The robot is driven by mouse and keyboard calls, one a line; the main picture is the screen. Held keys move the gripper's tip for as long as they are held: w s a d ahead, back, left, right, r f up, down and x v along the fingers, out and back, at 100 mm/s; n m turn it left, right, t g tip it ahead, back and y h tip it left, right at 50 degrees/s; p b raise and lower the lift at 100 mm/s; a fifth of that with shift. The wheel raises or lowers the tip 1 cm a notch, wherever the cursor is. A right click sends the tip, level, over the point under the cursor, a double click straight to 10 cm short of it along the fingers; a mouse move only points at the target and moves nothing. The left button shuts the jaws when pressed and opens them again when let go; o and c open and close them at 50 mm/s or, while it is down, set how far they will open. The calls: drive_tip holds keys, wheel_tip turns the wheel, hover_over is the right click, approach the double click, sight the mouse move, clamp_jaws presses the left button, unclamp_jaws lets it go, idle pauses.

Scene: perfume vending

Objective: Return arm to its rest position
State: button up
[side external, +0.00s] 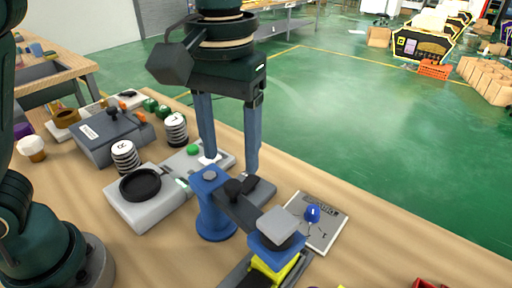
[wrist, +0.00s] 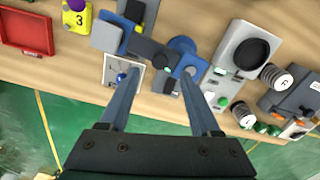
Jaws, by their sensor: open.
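My gripper (side external: 230,168) points straight down with its two long blue-grey fingers spread apart. Nothing shows between the fingers. The fingertips are over the area of a blue stand with a dark crossbar (side external: 212,212); whether they touch anything there I cannot tell. In the wrist view my gripper (wrist: 163,75) is also open, with the blue stand (wrist: 188,58) near the right fingertip and a white plate with a blue knob (wrist: 122,78) by the left finger. In the side view that plate (side external: 322,238) lies right of the stand.
A white box with a black round dish (side external: 143,197) stands left of my gripper, near two striped cylinders (side external: 125,156) and a grey box (side external: 103,138). A grey-topped blue and yellow piece (side external: 277,230) is in front. The wrist view shows a red tray (wrist: 27,33).

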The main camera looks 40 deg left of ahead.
drive_tip(key=s+a+r+n+t, duration=0.1)
drive_tip(key=s+a+r+t, duration=0.3)
drive_tip(key=a, duration=0.5)
drive_tip(key=s+a+f+m+t, duration=0.1)
drive_tip(key=s+a+f+m, duration=0.2)
drive_tip(key=f, duration=0.5)
drive_tip(key=shift+s+m+t, duration=0.3)
drive_tip(key=shift+s, duration=0.4)
